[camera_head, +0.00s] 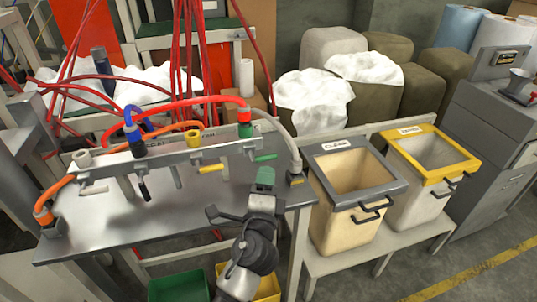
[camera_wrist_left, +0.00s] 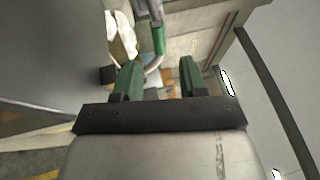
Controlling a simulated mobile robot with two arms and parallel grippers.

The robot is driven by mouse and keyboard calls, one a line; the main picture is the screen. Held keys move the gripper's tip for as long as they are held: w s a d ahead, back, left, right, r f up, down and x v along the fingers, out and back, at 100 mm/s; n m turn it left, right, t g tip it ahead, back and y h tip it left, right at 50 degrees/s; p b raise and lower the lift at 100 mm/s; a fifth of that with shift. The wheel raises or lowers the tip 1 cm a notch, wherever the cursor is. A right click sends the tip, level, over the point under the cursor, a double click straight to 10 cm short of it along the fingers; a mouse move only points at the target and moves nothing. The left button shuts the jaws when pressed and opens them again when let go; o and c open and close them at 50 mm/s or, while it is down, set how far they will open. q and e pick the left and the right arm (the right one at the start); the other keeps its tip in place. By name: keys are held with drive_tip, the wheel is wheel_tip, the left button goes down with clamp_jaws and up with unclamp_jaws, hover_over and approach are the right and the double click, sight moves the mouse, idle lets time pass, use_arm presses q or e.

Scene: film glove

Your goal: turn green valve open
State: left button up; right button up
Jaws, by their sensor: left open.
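The green valve has a green collar (camera_head: 245,130) at the right end of the grey pipe rail, with a green handle (camera_head: 265,157) pointing right and towards me. A green grip, seemingly this handle, shows in the left wrist view (camera_wrist_left: 158,40), beyond the fingertips. My left gripper (camera_head: 264,180) is just in front of the handle, over the bench's right part. Its green fingers are spread in the left wrist view (camera_wrist_left: 160,75) with nothing held between them. Contact with the handle does not show. My right gripper is not in view.
The metal bench (camera_head: 130,215) carries the rail with a yellow handle (camera_head: 211,168) and a black handle (camera_head: 144,190). A grey hose (camera_head: 280,128) arches close by on the right. A grey-rimmed bin (camera_head: 355,178) and a yellow-rimmed bin (camera_head: 432,155) stand further right.

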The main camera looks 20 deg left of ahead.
sight(269, 157)
use_arm(q)
drive_tip(key=x, duration=0.7)
drive_tip(key=shift+w+a+p, duration=0.1)
drive_tip(key=shift+w+p, duration=0.1)
drive_tip(key=shift+p, duration=0.2)
clamp_jaws()
